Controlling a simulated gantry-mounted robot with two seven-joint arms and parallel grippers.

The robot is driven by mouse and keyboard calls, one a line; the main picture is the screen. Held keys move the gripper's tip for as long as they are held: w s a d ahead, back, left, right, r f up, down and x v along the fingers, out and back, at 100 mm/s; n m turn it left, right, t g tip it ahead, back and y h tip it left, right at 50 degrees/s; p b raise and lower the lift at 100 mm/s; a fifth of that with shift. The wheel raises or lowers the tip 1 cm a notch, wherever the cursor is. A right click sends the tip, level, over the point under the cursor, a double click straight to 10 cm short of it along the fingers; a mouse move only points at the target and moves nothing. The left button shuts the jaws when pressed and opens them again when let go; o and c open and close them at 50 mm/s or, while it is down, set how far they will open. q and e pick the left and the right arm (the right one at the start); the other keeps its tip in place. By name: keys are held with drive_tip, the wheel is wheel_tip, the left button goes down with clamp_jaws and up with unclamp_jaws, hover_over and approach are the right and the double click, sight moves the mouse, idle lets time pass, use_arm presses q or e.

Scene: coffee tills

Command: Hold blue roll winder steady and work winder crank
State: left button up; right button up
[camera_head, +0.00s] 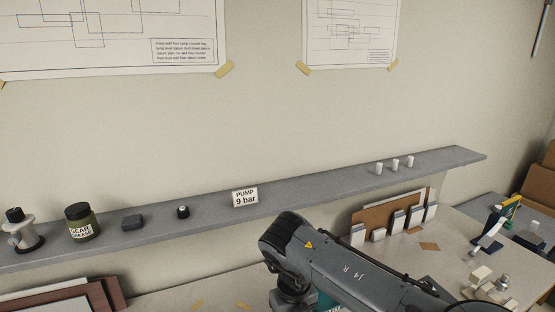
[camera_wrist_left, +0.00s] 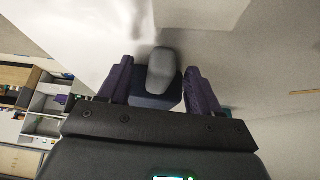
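In the left wrist view my left gripper (camera_wrist_left: 158,82) has its two purple-dark fingers apart. A dark blue block (camera_wrist_left: 158,101) with a rounded grey piece (camera_wrist_left: 161,66) on it sits between them. The block nearly fills the gap; I cannot tell whether the fingers press on it or which part of a winder it is. In the head view a dark blue and white device (camera_head: 489,238) stands on the table at the right; I cannot tell if it is the winder. My right arm crosses the lower middle; its gripper is out of frame. No crank is clearly visible.
A grey wall shelf (camera_head: 320,184) holds a jar (camera_head: 82,223), a dark block (camera_head: 133,223), a small black knob (camera_head: 183,212), a pump sign (camera_head: 245,198) and white cylinders (camera_head: 395,164). A brown card rack (camera_head: 392,218) and pale blocks (camera_head: 482,274) stand on the table (camera_head: 460,240).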

use_arm(q)
drive_tip(key=shift+r, duration=0.15)
drive_tip(key=v, duration=1.1)
drive_tip(key=shift+a+r, duration=0.25)
drive_tip(key=shift+a, duration=0.1)
drive_tip(key=shift+s, duration=0.1)
